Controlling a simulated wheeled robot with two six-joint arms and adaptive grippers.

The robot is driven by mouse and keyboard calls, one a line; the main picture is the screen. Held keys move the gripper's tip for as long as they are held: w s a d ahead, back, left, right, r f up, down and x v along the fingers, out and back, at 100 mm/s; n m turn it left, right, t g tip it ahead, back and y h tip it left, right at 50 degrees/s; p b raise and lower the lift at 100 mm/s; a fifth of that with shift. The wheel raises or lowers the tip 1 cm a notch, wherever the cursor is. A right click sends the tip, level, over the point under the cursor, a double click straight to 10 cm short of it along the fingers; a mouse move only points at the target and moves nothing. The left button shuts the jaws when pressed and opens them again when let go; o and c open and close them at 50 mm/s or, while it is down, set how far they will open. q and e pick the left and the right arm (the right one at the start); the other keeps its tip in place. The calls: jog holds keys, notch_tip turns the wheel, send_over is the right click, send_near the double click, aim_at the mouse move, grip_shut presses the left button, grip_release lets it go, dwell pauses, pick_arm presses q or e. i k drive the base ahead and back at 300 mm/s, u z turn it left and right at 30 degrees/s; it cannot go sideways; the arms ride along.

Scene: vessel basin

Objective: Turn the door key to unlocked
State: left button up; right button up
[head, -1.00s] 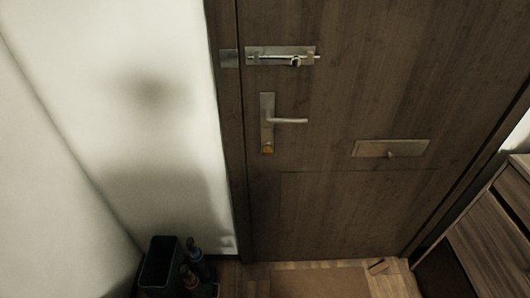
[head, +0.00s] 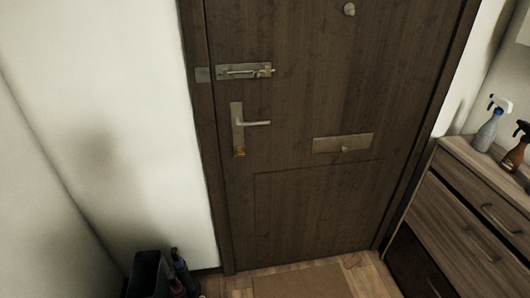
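The dark wooden door (head: 290,110) stands shut ahead of me in the head view. A metal lever handle (head: 257,123) sticks out to the right from its upright plate near the left edge. A small brass-coloured key or lock piece (head: 239,153) sits at the bottom of that plate; it is too small to tell which way it is turned. A metal slide bolt (head: 244,71) is mounted above the handle. Neither of my grippers shows in the head view.
A wooden drawer unit (head: 468,205) stands at the right with a white-topped spray bottle (head: 488,128) and a brown one (head: 515,150) on top. A dark bin (head: 148,272) with bottles beside it stands at the lower left. A mat (head: 300,282) lies before the door.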

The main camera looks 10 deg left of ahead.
aim_at(240, 151)
jog(key=z, duration=0.75)
jog(key=i, duration=1)
jog(key=u, duration=0.1)
